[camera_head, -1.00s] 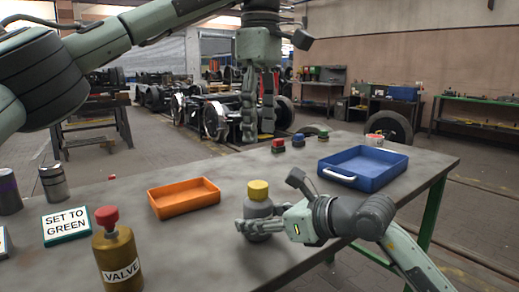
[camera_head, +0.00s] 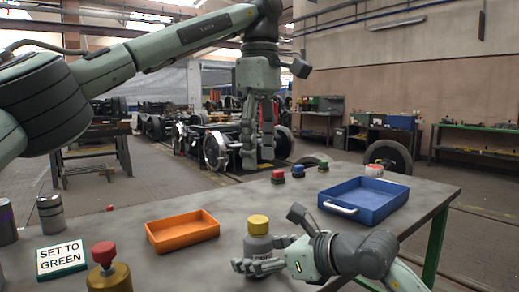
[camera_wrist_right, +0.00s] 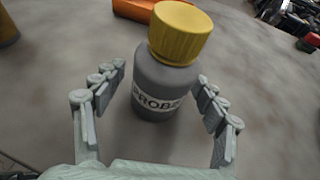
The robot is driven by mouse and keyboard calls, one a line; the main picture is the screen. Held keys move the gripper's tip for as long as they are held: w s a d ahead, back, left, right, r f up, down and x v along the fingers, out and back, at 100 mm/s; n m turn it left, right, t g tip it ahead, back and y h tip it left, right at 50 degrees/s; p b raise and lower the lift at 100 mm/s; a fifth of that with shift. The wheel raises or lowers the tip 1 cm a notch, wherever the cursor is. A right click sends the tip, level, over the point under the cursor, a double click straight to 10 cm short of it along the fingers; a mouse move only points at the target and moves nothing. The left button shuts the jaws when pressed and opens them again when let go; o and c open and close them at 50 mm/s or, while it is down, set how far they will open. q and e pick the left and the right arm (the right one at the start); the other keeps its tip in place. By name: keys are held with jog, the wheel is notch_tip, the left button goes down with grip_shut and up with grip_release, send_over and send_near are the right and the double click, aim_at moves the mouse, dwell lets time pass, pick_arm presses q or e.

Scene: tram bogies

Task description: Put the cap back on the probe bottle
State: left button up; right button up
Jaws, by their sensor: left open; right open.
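The probe bottle (camera_head: 258,246) is grey and stands upright on the table, front centre. Its label is partly readable in the right wrist view (camera_wrist_right: 150,80). A yellow cap (camera_head: 258,224) sits on top of the bottle, also seen from above in the wrist view (camera_wrist_right: 180,32). My right gripper (camera_head: 246,267) is open and low at the bottle. In the wrist view its fingers (camera_wrist_right: 160,88) stand on either side of the bottle, with gaps visible. My left gripper (camera_head: 258,162) is open, empty and raised, pointing down above and behind the bottle.
An orange tray (camera_head: 182,233) lies left of the bottle and a blue tray (camera_head: 363,200) to the right. A sign (camera_head: 61,258) and a brass valve container (camera_head: 110,278) are at front left.

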jog(key=v, duration=1.2)
jog(key=shift+w, duration=0.1)
